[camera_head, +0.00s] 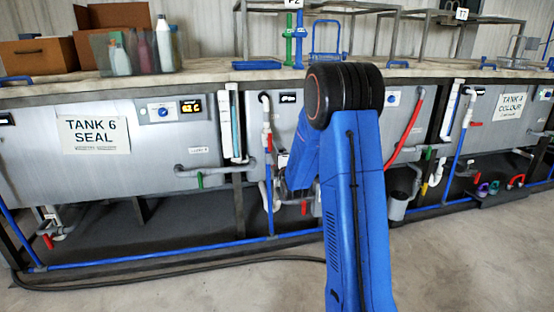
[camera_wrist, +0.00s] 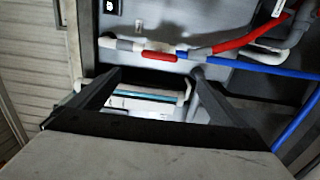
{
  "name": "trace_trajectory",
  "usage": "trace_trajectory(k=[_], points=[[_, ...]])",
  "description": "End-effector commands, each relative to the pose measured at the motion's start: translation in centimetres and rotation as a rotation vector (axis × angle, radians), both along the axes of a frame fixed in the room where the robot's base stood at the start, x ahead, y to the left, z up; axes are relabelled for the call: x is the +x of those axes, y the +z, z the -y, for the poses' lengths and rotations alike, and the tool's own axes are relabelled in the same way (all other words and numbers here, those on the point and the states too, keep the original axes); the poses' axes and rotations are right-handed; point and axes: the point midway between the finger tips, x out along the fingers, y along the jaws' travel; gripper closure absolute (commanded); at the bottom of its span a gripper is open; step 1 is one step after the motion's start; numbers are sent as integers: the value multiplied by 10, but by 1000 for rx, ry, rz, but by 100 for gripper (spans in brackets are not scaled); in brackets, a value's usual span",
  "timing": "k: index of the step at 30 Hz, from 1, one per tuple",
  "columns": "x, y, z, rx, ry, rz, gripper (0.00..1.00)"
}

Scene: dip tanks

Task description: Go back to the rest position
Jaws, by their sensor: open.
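My gripper (camera_wrist: 156,74) shows in the wrist view with its two dark fingers spread wide. Nothing is held between them. Beyond the fingers are a pale fitting with a teal stripe (camera_wrist: 148,96) and pipes with a red valve handle (camera_wrist: 159,56). I cannot tell whether the fingers touch any of these. In the head view my blue arm reaches toward the tank fronts, and its black joint hides part of them. The gripper cannot be made out in that view.
Tank 6 (camera_head: 40,170) stands at the left and Tank 4 (camera_head: 480,125) at the right. Red hose (camera_head: 408,135), valves and a grey bucket (camera_head: 398,207) are close to my arm.

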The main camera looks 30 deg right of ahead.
Motion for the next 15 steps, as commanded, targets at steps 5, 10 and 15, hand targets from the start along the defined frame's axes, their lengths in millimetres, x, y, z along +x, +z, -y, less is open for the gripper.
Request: trace_trajectory(k=[5, 10, 15], points=[[0, 0, 0, 0, 0, 0, 3], [-2, 4, -3, 13, 2, -4, 3], [-17, 20, -22, 116, 12, -41, 3]])
